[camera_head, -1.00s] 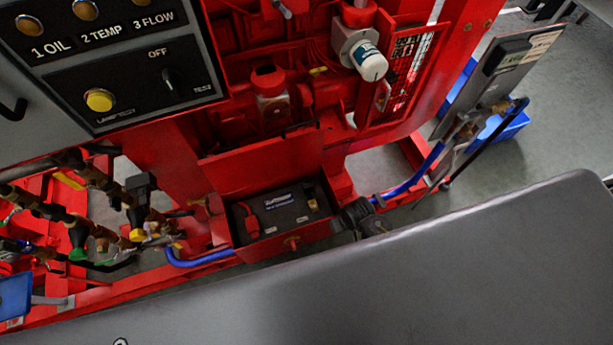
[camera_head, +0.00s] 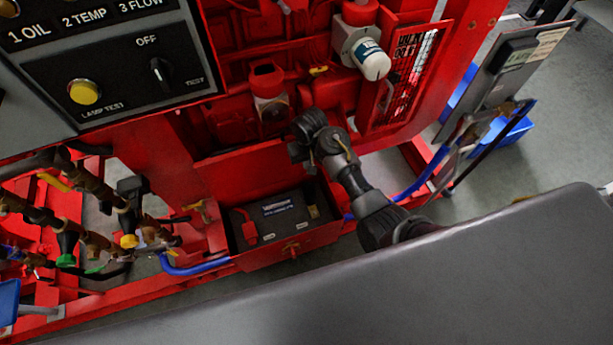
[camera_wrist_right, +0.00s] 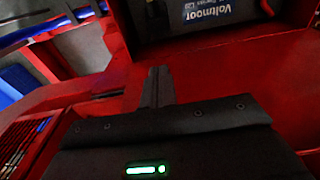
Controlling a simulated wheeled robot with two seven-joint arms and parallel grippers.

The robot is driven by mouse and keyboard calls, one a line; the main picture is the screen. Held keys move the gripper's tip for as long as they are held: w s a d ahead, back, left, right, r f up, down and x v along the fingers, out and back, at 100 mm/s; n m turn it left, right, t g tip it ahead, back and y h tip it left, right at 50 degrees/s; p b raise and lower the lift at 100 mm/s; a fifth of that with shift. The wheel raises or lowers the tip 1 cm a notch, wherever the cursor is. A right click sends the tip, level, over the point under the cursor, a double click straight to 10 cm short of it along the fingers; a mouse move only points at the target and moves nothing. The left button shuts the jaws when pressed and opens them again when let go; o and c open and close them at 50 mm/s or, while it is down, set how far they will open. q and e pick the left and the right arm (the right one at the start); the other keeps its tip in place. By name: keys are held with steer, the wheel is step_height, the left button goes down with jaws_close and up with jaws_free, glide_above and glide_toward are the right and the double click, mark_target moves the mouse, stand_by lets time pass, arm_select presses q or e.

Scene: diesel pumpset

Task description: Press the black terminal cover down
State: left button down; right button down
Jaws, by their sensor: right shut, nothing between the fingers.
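The dark battery (camera_head: 283,217) sits in a red open-topped box, with a red cap (camera_head: 249,228) on its left terminal and a tan metal-looking terminal (camera_head: 313,212) at its right. I cannot make out the black terminal cover against the dark battery top. My right gripper (camera_head: 310,165) is above the box's back right, apart from the battery. In the right wrist view my right gripper (camera_wrist_right: 158,78) is shut and empty, and the battery's labelled top (camera_wrist_right: 215,22) shows beyond the fingertips. My left gripper is out of view.
The red box's upright back panel (camera_head: 255,165) stands behind the battery. Red engine parts and a white filter (camera_head: 366,60) are behind my right arm. Blue hoses (camera_head: 195,267) run beside the box, and valves and pipes (camera_head: 90,235) fill the left. A grey surface (camera_head: 400,300) covers the front.

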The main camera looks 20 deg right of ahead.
mark_target(308, 191)
steer(key=shift+f, duration=0.15)
